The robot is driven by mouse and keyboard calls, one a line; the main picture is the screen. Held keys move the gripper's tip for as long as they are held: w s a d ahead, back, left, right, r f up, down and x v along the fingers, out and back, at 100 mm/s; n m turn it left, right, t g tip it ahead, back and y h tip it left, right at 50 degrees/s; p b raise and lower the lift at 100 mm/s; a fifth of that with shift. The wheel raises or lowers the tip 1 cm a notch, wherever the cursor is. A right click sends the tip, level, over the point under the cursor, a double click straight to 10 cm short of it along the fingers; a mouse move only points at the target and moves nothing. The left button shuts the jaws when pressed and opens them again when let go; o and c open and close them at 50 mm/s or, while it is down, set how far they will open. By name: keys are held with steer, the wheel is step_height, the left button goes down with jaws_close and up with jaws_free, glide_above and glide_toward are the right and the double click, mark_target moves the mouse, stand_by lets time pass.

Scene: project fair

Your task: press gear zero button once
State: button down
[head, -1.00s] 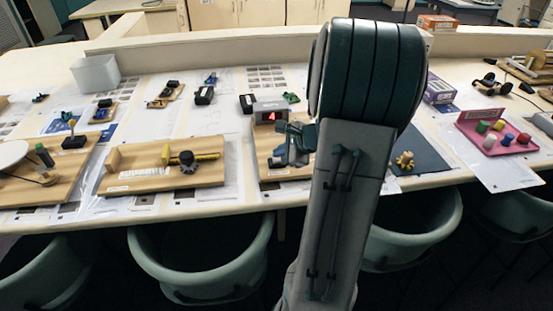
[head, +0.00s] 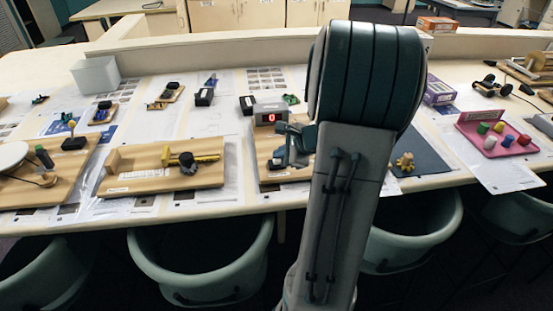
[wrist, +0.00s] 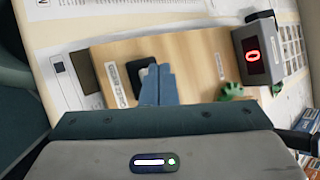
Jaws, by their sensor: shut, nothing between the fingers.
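A wooden board (wrist: 205,60) carries a grey display box (wrist: 238,42) with a lit red 0, also seen in the head view (head: 271,108). A green gear (wrist: 233,91) sits beside the box. A black button block (wrist: 148,73) lies on the board near a small printed label. My gripper (wrist: 163,70) is shut and empty, its blue-grey fingertips over the block and covering part of it. I cannot tell whether they touch it. In the head view my gripper (head: 280,158) is low over the board, partly behind my arm.
A neighbouring wooden board (head: 130,182) with a yellow and black part lies to the left. A dark mat (head: 428,160) with a yellow gear and a pink tray (head: 488,147) are to the right. Chairs stand along the table's front edge.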

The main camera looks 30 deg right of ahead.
mark_target(280, 161)
steer(key=shift+r, duration=0.55)
step_height(280, 161, up, 5)
steer(key=p, duration=0.4)
stand_by(0.7)
steer(key=s+a+r+n+g+y, duration=0.1)
steer(key=s+a+r+n+g, duration=0.15)
steer(key=a+n, duration=0.5)
steer(key=s+a+r+n+g, duration=0.1)
steer(key=s+a+n+g, duration=0.2)
steer(key=a, duration=0.7)
steer(key=s+a+r+n+h, duration=0.2)
steer(key=s+a+n, duration=0.4)
steer(key=s+n, duration=0.6)
steer(key=shift+s+n+h, duration=0.15)
steer(key=shift+n+h, duration=0.6)
steer(key=shift+h, duration=0.05)
